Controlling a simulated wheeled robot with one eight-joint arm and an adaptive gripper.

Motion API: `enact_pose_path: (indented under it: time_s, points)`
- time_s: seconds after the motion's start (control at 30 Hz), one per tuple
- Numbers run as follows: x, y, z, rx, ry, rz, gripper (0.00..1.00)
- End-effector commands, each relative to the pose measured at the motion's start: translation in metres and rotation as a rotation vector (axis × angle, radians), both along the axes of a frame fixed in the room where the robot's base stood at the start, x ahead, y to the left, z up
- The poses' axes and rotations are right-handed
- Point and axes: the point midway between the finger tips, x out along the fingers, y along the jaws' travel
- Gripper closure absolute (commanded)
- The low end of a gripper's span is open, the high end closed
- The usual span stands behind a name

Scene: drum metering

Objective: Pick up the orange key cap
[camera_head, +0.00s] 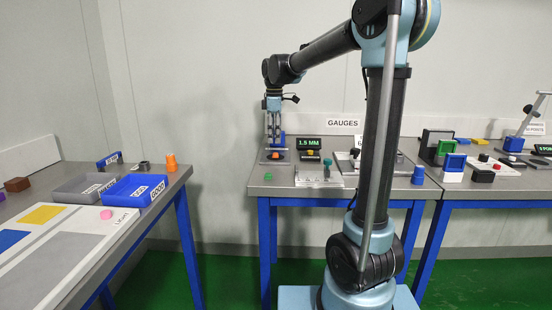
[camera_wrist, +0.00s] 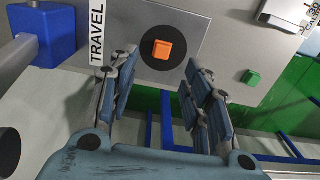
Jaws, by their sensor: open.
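The orange key cap (camera_wrist: 162,50) is a small square block on a round black pad, on a grey plate (camera_wrist: 193,27) marked TRAVEL. In the head view, a bit of orange (camera_head: 279,149) shows below my gripper (camera_head: 273,141) at the left end of the gauge table. My gripper (camera_wrist: 161,68) is open, pointing down, with its two fingers apart. In the wrist view the cap appears between and beyond the fingertips, with nothing between the fingers. The gap in height between fingertips and cap is hard to judge.
A blue block (camera_wrist: 48,35) with a grey bar stands left of the plate in the wrist view. A green block (camera_wrist: 251,78) lies to the right.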

Motion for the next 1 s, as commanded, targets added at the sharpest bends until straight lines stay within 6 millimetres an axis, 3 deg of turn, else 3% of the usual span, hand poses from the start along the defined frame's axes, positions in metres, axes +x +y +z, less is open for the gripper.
enact_pose_path:
  time_s: [0.27, 0.6, 0.93, 1.0]
  points:
    - [0.000, -0.001, -0.018, 0.000, 0.000, -0.001, 0.55]
    - [-0.001, -0.004, -0.059, 0.000, 0.000, -0.001, 0.55]
    - [-0.001, -0.004, -0.064, 0.000, 0.000, -0.002, 0.55]
    - [-0.001, -0.005, -0.064, 0.000, 0.000, -0.002, 0.68]
